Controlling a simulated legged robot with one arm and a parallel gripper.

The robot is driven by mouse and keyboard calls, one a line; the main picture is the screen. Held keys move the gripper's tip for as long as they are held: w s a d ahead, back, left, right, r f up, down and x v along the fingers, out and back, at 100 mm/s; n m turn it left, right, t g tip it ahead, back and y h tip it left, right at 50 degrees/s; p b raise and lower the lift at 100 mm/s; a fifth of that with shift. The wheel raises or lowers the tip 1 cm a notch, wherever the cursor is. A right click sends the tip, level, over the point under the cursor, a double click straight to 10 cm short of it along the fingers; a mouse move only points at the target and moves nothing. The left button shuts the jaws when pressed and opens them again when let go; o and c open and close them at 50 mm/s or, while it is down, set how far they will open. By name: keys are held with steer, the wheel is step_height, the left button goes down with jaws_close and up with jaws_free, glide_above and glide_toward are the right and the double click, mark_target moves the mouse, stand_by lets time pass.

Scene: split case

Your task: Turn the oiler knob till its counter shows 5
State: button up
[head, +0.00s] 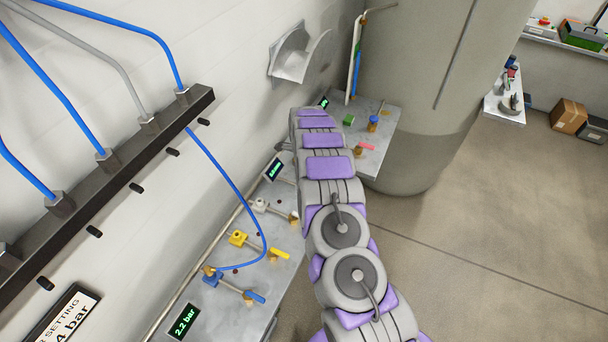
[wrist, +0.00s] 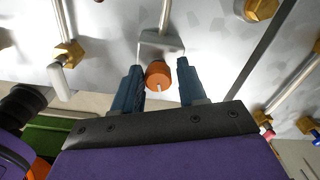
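An orange knob (wrist: 158,75) shows in the wrist view with a small pale mark on its near side. I take it for the oiler knob. My gripper (wrist: 158,70) has its two dark blue fingers apart, one on each side of the knob. Whether either finger touches it I cannot tell. In the head view my purple and grey arm hides the knob and the gripper. A small dark display with a green figure (head: 323,103) shows beside the arm's far end. It may be the counter, but its figure is too small to read.
A grey bracket (wrist: 160,41) stands just behind the knob. Brass fittings (wrist: 69,52) and rods are close around. In the head view, yellow (head: 238,238) and blue (head: 212,278) valves and a 2.2 bar display (head: 185,322) line the panel. Open floor (head: 470,220) lies to the right.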

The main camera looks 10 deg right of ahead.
steer(key=shift+o, duration=1.4)
steer(key=shift+s, duration=0.1)
step_height(320, 180, up, 17)
steer(key=p, duration=0.1)
steer(key=shift+r, duration=0.1)
